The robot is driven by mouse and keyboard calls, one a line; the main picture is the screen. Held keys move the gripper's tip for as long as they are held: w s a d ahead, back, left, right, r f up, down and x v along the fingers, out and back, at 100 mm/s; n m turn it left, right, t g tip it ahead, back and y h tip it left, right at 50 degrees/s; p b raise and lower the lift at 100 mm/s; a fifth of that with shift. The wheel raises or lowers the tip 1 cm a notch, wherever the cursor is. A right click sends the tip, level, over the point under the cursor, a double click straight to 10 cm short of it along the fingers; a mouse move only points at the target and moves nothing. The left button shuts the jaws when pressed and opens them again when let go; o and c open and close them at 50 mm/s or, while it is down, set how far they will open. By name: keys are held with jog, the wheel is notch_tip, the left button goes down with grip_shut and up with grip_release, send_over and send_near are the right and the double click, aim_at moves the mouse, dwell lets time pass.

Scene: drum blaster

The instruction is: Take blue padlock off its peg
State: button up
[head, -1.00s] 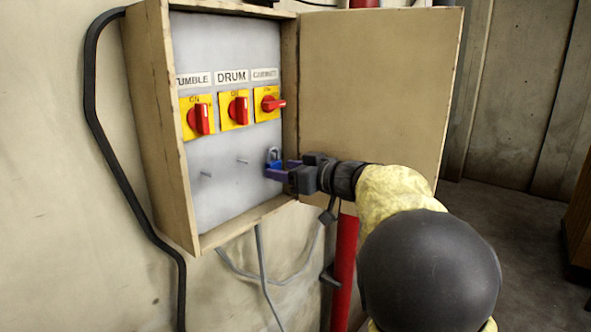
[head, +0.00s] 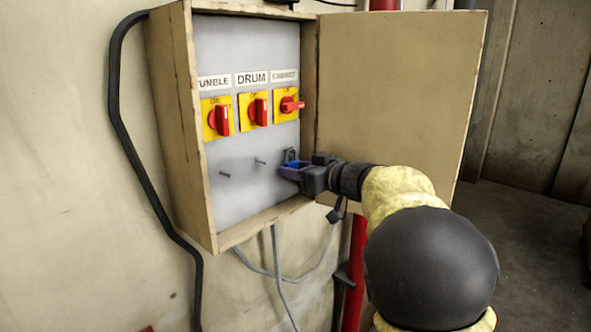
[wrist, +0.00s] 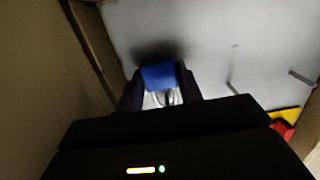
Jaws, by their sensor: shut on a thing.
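The blue padlock (wrist: 159,76) is between my gripper's fingers in the wrist view, its blue body toward the grey panel and its pale shackle toward the camera. In the head view my gripper (head: 291,172) is at the lower right of the open box, shut on the padlock.
Two bare pegs, a left peg (head: 224,174) and a middle peg (head: 260,162), stick out of the panel (head: 238,195). Red switches (head: 257,109) sit above. The open door (head: 395,85) is close to my arm on the right. The box's bottom edge (head: 265,220) lies below the gripper.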

jog(key=shift+r+p, duration=0.7)
jog(key=shift+p, duration=0.05)
jog(key=f+v, duration=0.1)
jog(key=v, duration=1.1)
jog(key=shift+f, duration=0.3)
dwell(0.3)
